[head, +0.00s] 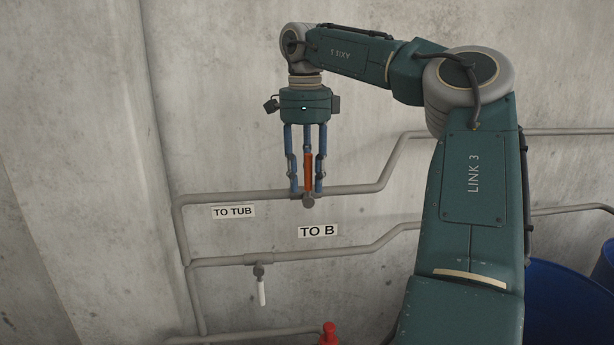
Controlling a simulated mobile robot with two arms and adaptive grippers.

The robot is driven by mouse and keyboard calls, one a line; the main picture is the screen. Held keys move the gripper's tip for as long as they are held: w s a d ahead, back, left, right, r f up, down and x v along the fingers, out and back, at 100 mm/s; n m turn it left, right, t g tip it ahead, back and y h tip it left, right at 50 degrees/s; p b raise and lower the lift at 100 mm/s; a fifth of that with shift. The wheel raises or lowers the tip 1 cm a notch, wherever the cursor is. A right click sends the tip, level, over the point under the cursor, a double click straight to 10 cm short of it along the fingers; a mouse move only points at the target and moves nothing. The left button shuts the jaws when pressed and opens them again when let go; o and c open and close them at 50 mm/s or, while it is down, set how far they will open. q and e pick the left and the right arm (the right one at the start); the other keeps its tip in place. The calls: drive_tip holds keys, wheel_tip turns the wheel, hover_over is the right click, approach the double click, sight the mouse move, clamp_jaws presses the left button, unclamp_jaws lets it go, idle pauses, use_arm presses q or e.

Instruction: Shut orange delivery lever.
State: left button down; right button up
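The orange delivery lever (308,174) points straight up from its valve (308,200) on the upper grey pipe, above the "TO B" label. My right gripper (307,188) points down from above, with its blue fingers around the lever. The fingers hang nearly parallel and spread. A gap shows between the left finger and the lever; the right finger is very close to it, and I cannot tell whether they touch. The lever's top end is hidden or merges with the fingers. My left gripper is not in view.
A lower pipe carries a white lever (262,292) hanging down. A red fitting (328,334) shows at the bottom edge. Labels "TO TUB" (233,212) and "TO B" (318,231) are on the concrete wall. A blue barrel (565,305) stands at the lower right, partly behind my arm.

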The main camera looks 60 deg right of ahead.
wheel_tip(320, 180, up, 12)
drive_tip(key=shift+w, duration=0.15)
idle(0.5)
drive_tip(key=shift+a+f, duration=0.1)
idle(0.6)
